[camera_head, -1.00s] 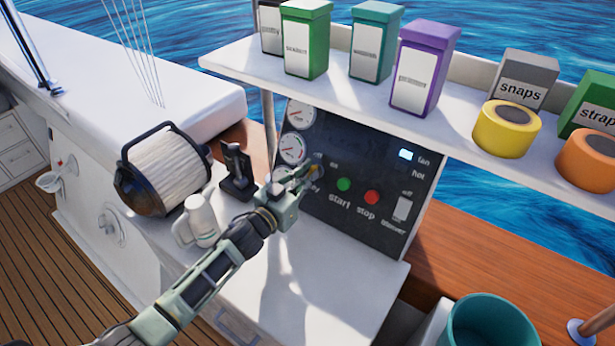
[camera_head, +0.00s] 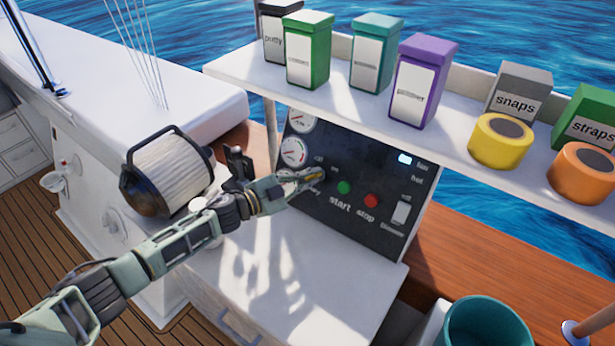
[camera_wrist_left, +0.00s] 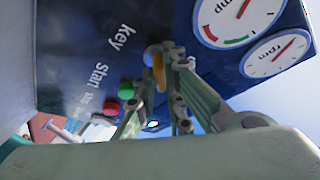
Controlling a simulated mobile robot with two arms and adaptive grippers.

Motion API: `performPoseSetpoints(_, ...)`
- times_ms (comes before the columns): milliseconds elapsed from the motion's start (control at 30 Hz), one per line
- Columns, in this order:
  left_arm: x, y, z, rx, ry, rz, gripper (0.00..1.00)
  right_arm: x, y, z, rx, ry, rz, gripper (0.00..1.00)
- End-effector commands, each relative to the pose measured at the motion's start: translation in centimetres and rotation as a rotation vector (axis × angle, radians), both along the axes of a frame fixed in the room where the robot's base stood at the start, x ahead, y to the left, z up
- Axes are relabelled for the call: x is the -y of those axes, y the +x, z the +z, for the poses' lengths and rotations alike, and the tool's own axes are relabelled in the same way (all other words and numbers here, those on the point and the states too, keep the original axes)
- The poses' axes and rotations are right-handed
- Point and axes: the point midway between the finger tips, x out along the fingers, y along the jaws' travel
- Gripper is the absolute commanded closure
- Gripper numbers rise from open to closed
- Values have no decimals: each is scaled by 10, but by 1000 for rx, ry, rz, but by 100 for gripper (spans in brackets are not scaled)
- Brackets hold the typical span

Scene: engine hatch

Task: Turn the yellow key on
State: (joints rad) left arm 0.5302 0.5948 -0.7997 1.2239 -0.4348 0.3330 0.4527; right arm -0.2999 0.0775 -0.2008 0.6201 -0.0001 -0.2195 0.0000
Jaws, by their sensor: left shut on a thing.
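The yellow key (camera_head: 316,176) is on the dark control panel (camera_head: 330,213), left of the green start button (camera_head: 344,187) and the red stop button (camera_head: 371,201). My left gripper (camera_head: 312,174) is at the panel with its fingers shut on the key, partly covering it. In the left wrist view the yellow key (camera_wrist_left: 158,68) shows between the two fingers (camera_wrist_left: 165,62), with the printed word "key" beside it. My right gripper is not in view.
Round gauges (camera_head: 293,152) sit above the key. A shelf (camera_head: 235,68) with boxes and tape rolls overhangs the panel. A filter canister (camera_head: 170,172) and a white mug stand near my left arm. The counter front is clear.

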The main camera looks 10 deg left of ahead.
Motion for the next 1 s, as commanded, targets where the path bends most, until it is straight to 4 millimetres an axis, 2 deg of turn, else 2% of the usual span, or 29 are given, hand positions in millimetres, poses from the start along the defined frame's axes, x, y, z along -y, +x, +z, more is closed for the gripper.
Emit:
performPoseSetpoints(400,-1,1,1,71,178,-88,100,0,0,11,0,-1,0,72)
performPoseSetpoints(1000,-1,1,0,85,210,-105,100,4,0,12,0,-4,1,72)
